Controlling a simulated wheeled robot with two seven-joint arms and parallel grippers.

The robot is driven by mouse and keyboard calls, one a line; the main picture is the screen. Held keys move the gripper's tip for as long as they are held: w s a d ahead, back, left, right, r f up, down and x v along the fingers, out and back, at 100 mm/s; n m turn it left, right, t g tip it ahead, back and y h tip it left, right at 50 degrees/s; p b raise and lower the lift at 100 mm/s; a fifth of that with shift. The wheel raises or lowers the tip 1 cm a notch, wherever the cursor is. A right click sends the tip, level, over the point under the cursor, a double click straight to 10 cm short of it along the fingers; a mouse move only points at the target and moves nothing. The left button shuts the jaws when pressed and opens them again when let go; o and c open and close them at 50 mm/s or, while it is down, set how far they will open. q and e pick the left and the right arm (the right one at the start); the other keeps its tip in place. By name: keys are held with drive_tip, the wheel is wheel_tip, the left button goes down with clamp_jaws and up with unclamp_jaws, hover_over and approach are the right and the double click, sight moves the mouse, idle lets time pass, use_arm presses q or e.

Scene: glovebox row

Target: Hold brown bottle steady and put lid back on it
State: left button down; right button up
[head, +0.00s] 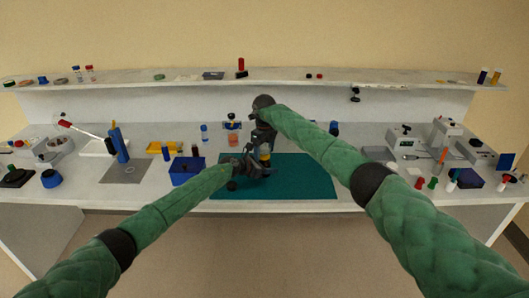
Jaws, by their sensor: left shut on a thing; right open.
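A small amber-brown bottle (265,157) stands over the teal mat (305,180), mostly hidden by my grippers. My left gripper (258,166) reaches in from the left and is shut on the bottle low down. My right gripper (263,143) points down from above, right over the bottle's top, and is open. A small dark round shape (232,185) shows beside my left wrist; I cannot tell whether it is the lid or part of my gripper. No lid can be made out clearly, and the bottle's mouth is hidden.
A blue bin (185,171) and a yellow tray (163,147) stand left of the mat. Instruments and red- and green-capped items crowd the right side. The right part of the mat is clear. A raised shelf (285,78) runs along the back.

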sight(264, 145)
drive_tip(key=shift+r, duration=1.9)
drive_tip(key=shift+r, duration=0.1)
drive_tip(key=shift+c, duration=0.3)
wheel_tip(264, 145, up, 2)
drive_tip(key=shift+r+n, duration=0.2)
drive_tip(key=shift+n, duration=1)
drive_tip(key=shift+r+n, duration=0.5)
drive_tip(key=shift+n, duration=0.1)
drive_tip(key=shift+f, duration=0.1)
drive_tip(key=shift+f, duration=3.95)
